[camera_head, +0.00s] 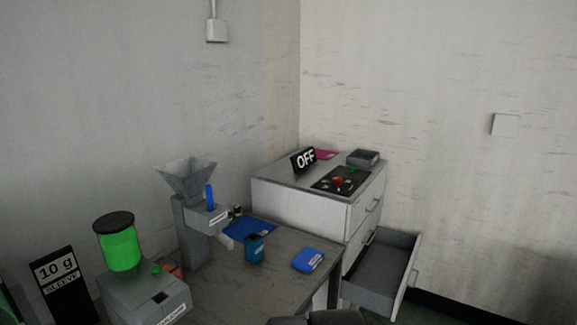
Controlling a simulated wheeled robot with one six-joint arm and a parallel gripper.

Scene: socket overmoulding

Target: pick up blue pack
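The blue pack (308,260) lies flat on the grey table (285,282), near its right edge. It has a pale label on its front side. A dark part at the bottom edge of the view (318,317) seems to be my own arm or gripper; its fingers do not show clearly, so I cannot tell what they do. There is a gap between it and the pack.
A blue cup (254,247) and a blue mat (249,229) are left of the pack. A hopper machine (187,180) and a green-filled dispenser (120,248) stand further left. Behind right, a cabinet (300,205) carries an OFF sign (303,160); its lower drawer (385,268) is open.

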